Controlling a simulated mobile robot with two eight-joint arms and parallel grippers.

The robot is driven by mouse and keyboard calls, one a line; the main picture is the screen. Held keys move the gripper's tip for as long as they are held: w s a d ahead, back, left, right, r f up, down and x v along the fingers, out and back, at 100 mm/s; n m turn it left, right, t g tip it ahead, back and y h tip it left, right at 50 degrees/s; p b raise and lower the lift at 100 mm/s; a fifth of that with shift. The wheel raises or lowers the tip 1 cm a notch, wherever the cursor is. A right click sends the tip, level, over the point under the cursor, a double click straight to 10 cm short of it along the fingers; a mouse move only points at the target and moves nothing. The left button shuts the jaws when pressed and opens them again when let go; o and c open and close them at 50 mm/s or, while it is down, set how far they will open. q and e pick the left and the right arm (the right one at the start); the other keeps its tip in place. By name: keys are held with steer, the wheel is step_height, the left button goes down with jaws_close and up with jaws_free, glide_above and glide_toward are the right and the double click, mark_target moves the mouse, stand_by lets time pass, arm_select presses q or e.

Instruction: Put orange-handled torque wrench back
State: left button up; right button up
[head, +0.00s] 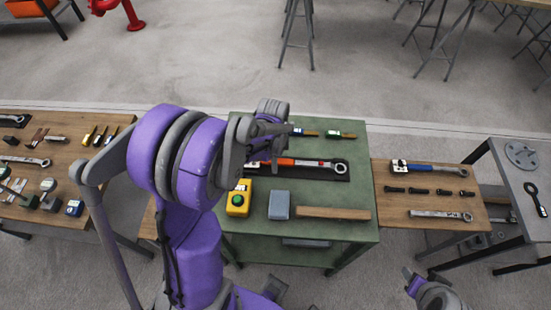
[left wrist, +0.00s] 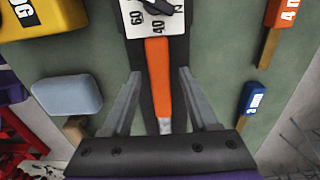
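The orange-handled torque wrench (head: 284,161) lies on a black mat (head: 342,174) on the green table (head: 350,228), its ring head to the right. In the left wrist view its orange handle (left wrist: 158,85) runs between the two fingers of my left gripper (left wrist: 159,74). The fingers are spread, with a gap on each side of the handle. A white scale with numbers (left wrist: 150,18) sits beyond the handle. In the head view my left arm hides the wrench's left end and most of the gripper. Part of my right arm shows at the bottom right; its fingers are not clear.
Wooden tables with tools flank the green table.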

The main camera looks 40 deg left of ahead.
arm_select(q)
step_height(320, 180, up, 11)
steer(key=p, duration=0.1)
steer(key=s+d+r+n+t, duration=0.1)
steer(key=s+d+n+t, duration=0.4)
steer(key=s+d+n, duration=0.6)
steer(key=shift+s+d+r+n, duration=0.2)
steer(key=shift+d+r+n, duration=0.2)
steer(key=shift+d, duration=0.2)
stand_by(0.8)
